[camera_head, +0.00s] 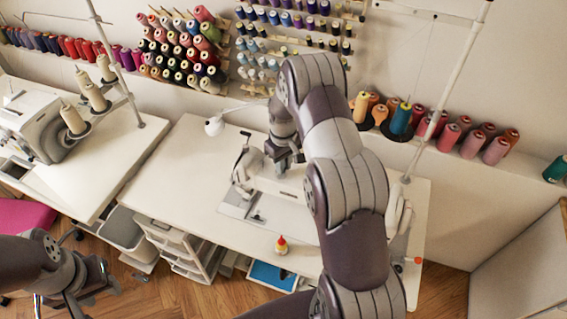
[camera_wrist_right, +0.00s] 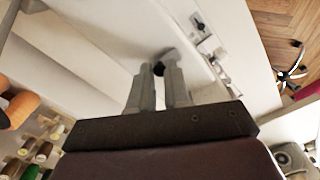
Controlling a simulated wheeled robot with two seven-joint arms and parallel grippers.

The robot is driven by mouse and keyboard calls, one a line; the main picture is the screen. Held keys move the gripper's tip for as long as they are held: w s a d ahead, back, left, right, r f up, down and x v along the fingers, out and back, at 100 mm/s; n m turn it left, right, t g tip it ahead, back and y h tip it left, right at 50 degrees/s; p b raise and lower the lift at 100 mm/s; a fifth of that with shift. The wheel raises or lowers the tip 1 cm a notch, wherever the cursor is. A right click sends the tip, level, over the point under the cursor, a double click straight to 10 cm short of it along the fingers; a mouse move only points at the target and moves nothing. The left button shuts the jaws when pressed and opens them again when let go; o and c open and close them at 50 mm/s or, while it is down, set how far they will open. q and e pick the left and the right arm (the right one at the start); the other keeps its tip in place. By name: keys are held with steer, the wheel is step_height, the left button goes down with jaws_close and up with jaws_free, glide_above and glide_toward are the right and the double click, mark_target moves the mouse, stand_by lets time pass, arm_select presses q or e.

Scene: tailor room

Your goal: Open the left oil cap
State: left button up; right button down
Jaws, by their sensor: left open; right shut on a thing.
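The white sewing machine (camera_head: 290,183) stands on the middle table, partly hidden behind my right arm. My right gripper (camera_head: 284,163) is over the top of the machine. In the right wrist view, the right gripper's fingers (camera_wrist_right: 158,80) are closed around a small dark piece at the machine's top, which looks like the oil cap (camera_wrist_right: 158,69). I cannot tell whether the cap is seated or lifted. In the head view the cap is hidden. My left gripper (camera_head: 98,288) is open and empty, low at the left, away from the machine.
A small yellow bottle with a red top (camera_head: 282,246) stands near the front edge of the middle table (camera_head: 190,190). Another sewing machine (camera_head: 45,130) is on the left table. Thread spools (camera_head: 180,50) line the wall. The middle table's left part is clear.

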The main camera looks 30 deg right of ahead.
steer(key=shift+w+d+r, duration=0.1)
steer(key=shift+w+r, duration=0.15)
steer(key=c, duration=1.1)
jaws_free()
steer(key=shift+s+f, duration=0.1)
steer(key=shift+r, duration=0.25)
step_height(320, 180, up, 12)
steer(key=b, duration=0.2)
steer(key=shift+r, duration=0.1)
